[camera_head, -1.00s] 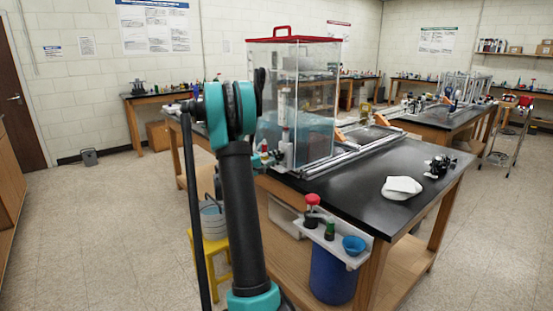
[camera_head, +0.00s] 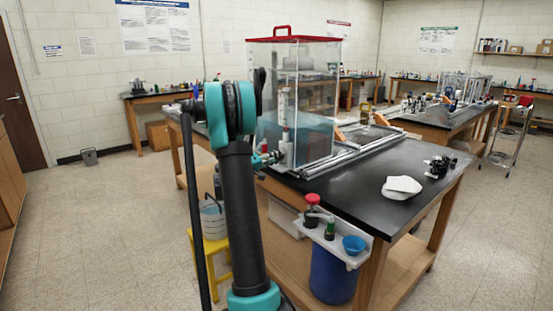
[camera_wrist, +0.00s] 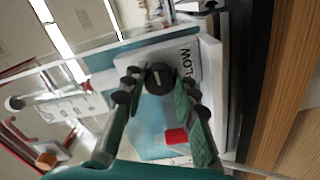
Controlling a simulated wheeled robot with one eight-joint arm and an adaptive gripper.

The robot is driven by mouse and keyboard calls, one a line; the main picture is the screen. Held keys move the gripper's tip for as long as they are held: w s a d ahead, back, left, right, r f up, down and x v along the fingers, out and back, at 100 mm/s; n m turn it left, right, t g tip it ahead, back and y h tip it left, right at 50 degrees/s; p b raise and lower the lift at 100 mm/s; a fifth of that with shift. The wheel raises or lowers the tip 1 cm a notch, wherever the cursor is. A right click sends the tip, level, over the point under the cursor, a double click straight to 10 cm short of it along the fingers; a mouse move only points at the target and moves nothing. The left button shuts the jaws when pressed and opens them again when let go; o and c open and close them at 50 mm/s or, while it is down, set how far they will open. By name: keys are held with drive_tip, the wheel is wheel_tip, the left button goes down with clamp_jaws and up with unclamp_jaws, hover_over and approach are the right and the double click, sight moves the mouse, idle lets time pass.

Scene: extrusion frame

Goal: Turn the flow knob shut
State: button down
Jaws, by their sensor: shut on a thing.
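The flow knob (camera_wrist: 157,79) is a round black knob with a pale pointer line, on a white panel (camera_wrist: 188,62) marked "FLOW" in the wrist view. My gripper (camera_wrist: 160,85) has its two green-and-black fingers on either side of the knob and is shut on it. The pointer line runs roughly up and down in that picture. In the head view, my arm hides most of the gripper and I cannot make out the knob.
A red part (camera_wrist: 176,136) sits close below the knob, by the right finger. A clear tank with a red lid (camera_head: 293,40) stands on the black bench (camera_head: 350,205). Open floor lies left.

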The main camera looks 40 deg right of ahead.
drive_tip(key=c, duration=1.2)
unclamp_jaws()
drive_tip(key=a, duration=0.8)
drive_tip(key=s+a, duration=0.1)
drive_tip(key=a, duration=0.3)
